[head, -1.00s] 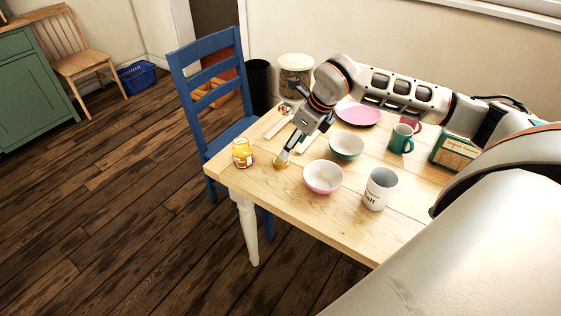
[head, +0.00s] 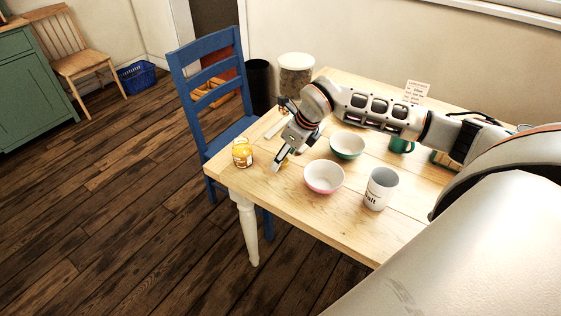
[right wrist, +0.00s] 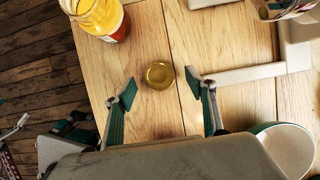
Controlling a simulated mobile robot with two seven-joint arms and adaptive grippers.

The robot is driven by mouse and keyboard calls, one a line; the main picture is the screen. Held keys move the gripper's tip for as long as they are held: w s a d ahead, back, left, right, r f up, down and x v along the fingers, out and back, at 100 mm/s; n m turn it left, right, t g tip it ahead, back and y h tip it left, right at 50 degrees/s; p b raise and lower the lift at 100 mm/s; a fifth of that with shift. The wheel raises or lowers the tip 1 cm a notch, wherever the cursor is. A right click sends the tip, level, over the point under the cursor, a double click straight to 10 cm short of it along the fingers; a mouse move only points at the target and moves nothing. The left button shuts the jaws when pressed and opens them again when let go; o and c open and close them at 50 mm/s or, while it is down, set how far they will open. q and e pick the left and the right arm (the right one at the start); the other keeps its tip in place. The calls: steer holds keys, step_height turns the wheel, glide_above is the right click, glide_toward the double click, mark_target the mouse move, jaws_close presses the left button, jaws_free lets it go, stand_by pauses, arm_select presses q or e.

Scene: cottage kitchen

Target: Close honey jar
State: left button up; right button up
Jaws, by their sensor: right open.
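The honey jar (head: 242,153) stands open-topped near the left corner of the table, with yellow content. It also shows at the top left of the right wrist view (right wrist: 102,18). Its round gold lid (right wrist: 160,75) lies flat on the table, apart from the jar. My right gripper (right wrist: 158,82) is open, with its two fingers on either side of the lid and not touching it as far as I can see. In the head view my right gripper (head: 279,163) is low over the table, right of the jar, and mostly hides the lid.
A pink-and-white bowl (head: 323,178), a green bowl (head: 347,145), a salt canister (head: 380,189) and a green mug (head: 401,145) stand to the right on the table (head: 270,192). A blue chair (head: 222,135) stands behind the left table edge.

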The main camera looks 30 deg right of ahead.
mark_target(284, 162)
steer(key=shift+w+f, duration=0.15)
steer(key=shift+f, duration=0.3)
steer(key=c, duration=0.7)
steer(key=shift+c, duration=0.2)
steer(key=shift+r, duration=0.15)
step_height(284, 162, up, 20)
steer(key=p, duration=0.1)
steer(key=shift+p, duration=0.4)
